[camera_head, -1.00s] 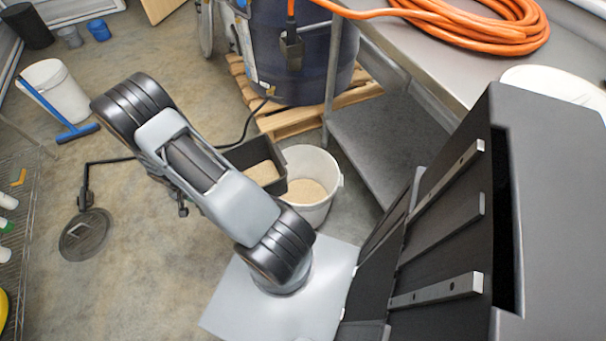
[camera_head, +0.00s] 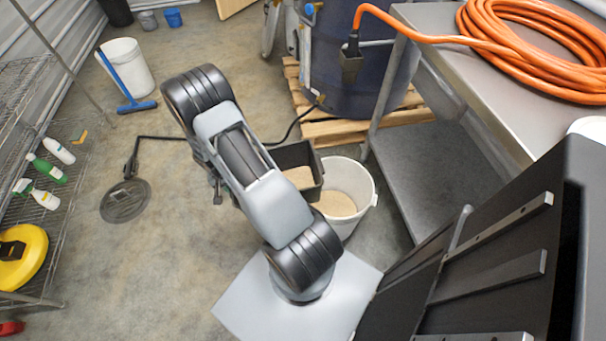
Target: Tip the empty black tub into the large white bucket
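The black tub (camera_head: 293,155) is rectangular and shows beyond my arm, partly covered by it. Tan grainy material lies inside it, so it does not look empty. Its right side overlaps the left rim of a white bucket (camera_head: 368,183) in the picture; I cannot tell whether they touch. This bucket stands on the floor and also holds tan material.
A blue drum (camera_head: 350,70) stands on a wooden pallet (camera_head: 330,132) behind the bucket. Another white bucket (camera_head: 128,68) and a blue squeegee (camera_head: 125,82) are at left. A floor drain (camera_head: 125,200) lies left.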

